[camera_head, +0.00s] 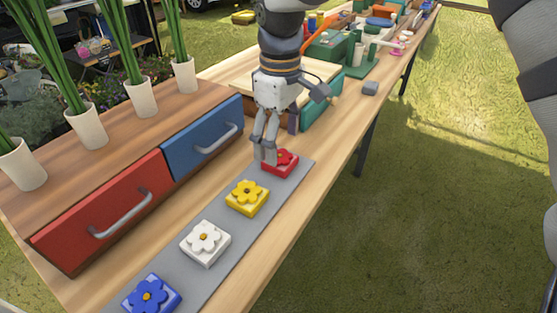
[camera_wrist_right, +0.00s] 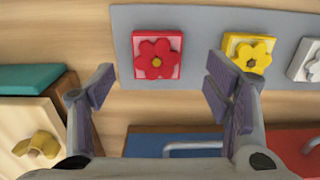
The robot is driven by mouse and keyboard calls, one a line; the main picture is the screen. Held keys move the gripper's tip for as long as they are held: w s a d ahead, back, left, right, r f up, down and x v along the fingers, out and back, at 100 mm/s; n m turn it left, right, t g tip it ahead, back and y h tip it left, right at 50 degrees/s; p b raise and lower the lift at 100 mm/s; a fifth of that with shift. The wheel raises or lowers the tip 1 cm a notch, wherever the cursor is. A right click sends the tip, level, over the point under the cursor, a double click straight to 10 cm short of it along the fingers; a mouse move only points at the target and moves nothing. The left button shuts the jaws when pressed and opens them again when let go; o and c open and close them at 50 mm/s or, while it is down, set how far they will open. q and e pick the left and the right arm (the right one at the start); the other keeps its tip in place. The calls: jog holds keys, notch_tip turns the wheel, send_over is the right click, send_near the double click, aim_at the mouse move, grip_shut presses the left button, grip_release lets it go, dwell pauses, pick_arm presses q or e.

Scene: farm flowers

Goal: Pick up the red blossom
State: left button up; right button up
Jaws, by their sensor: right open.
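The red blossom (camera_head: 283,157) sits on its red square block at the far end of a grey strip (camera_head: 220,222) on the wooden table. In the right wrist view the red blossom (camera_wrist_right: 157,59) has a yellow centre and lies just beyond my fingertips, roughly centred between them. My right gripper (camera_head: 266,155) points down right by the red block, hiding a little of its left side. In the right wrist view the right gripper (camera_wrist_right: 162,90) has its fingers wide apart with nothing between them. My left gripper is out of view.
Yellow (camera_head: 247,194), white (camera_head: 205,238) and blue (camera_head: 149,296) blossoms line the same strip. A cabinet with a red drawer (camera_head: 105,213) and a blue drawer (camera_head: 203,137) stands left, bearing white pots. A teal-sided wooden box (camera_head: 322,104) is behind the gripper.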

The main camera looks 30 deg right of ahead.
aim_at(280, 159)
notch_tip(280, 159, down, 5)
jog(key=shift+w+d+r, duration=0.1)
jog(key=shift+r, duration=0.15)
jog(key=c, duration=1.2)
